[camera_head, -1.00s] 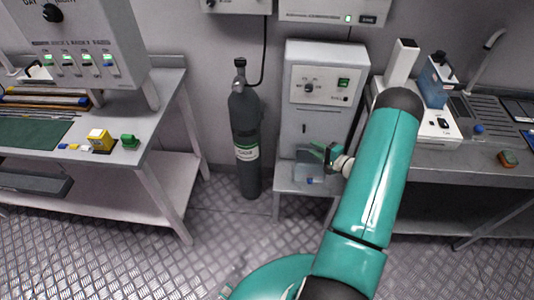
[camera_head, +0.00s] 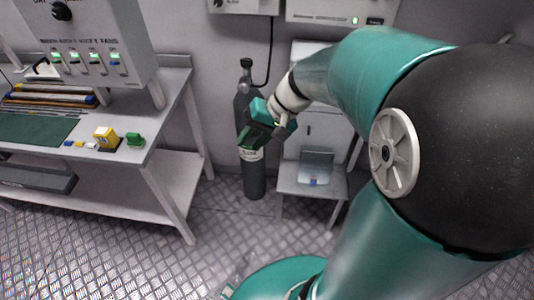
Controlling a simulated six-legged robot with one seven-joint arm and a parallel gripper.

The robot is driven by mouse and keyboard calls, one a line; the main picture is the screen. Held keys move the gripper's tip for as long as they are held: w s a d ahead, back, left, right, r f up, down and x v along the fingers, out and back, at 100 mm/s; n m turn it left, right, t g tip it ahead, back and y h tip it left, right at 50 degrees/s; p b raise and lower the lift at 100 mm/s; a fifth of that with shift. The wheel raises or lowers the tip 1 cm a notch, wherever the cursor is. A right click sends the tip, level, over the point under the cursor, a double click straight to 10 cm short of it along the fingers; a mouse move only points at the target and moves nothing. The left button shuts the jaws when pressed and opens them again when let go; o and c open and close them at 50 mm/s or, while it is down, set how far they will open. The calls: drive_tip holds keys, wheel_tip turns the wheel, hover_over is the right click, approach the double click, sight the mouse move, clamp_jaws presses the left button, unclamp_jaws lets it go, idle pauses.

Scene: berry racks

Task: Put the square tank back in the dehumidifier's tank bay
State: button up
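The square tank (camera_head: 317,168), a see-through grey box, stands upright on a low stand (camera_head: 285,185) at the foot of the pale dehumidifier cabinet (camera_head: 301,134). A small blue piece shows at its lower front. I cannot tell whether any of it is inside the tank bay. My arm hides most of the cabinet, including its control panel. My gripper (camera_head: 246,145) is up and left of the tank, apart from it, in front of the dark gas cylinder in the picture. Its green fingers point down and left; their gap is unclear.
The gas cylinder (camera_head: 254,182) stands on the floor left of the stand. A bench (camera_head: 165,118) at the left carries a yellow block (camera_head: 105,138) and a green block (camera_head: 135,139). My arm blocks the right side.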

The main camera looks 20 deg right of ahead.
drive_tip(key=s+a+r+n+t+h, duration=0.1)
drive_tip(key=s+r+n+t+h, duration=0.2)
drive_tip(key=s, duration=0.9)
wheel_tip(320, 180, up, 5)
drive_tip(key=h, duration=0.3)
drive_tip(key=shift+a+h, duration=0.3)
drive_tip(key=shift+d, duration=0.1)
